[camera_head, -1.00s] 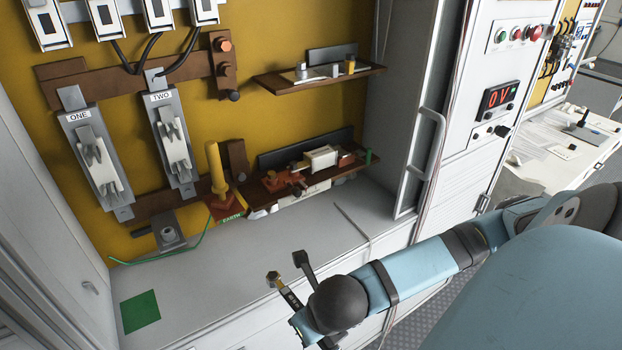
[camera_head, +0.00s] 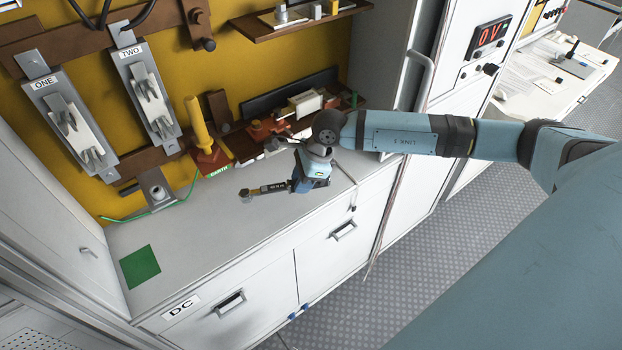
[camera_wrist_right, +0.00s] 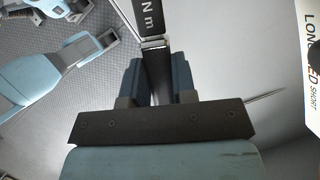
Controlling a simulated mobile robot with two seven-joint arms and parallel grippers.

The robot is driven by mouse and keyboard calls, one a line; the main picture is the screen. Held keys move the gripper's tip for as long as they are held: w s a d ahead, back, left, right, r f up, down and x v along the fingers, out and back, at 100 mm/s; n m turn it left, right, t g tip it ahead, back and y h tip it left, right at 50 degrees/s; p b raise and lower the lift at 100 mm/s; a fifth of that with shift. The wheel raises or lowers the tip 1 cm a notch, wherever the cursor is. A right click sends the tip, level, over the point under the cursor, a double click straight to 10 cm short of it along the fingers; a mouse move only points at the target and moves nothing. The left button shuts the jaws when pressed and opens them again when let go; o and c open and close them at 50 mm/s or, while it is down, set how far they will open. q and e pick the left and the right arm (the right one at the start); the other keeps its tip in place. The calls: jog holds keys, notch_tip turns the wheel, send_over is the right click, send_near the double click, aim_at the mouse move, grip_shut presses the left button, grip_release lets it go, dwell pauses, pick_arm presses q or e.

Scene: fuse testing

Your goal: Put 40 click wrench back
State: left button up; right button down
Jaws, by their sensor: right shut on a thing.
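The click wrench (camera_head: 268,188) is in my right gripper (camera_head: 297,184), above the grey worktop. Its round head points left in the head view, and its dark shaft carries small light markings. In the right wrist view the wrench (camera_wrist_right: 146,18) passes between the two jaws of my right gripper (camera_wrist_right: 155,75), and the letters "N m" show on it. The number 40 cannot be read. The gripper is shut on the shaft and hides part of it. My left gripper is not in view.
A green square (camera_head: 140,266) lies on the left of the worktop (camera_head: 190,255). A yellow-handled earth piece (camera_head: 200,128) and a lower shelf with small items stand at the back.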

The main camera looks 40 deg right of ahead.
jog(key=shift+w+d+r, duration=0.1)
jog(key=shift+w+d, duration=0.05)
jog(key=shift+f+b, duration=0.4)
jog(key=shift+f, duration=0.3)
jog(key=b, duration=0.2)
send_over(298, 207)
jog(key=d, duration=0.1)
notch_tip(298, 207, down, 4)
jog(key=shift+d+f, duration=0.15)
jog(key=shift+f, duration=0.5)
jog(key=shift+f+b, duration=0.6)
jog(key=shift+b, duration=0.1)
jog(key=c, duration=0.8)
grip_release()
jog(key=shift+s, duration=0.2)
jog(key=shift+c, duration=0.2)
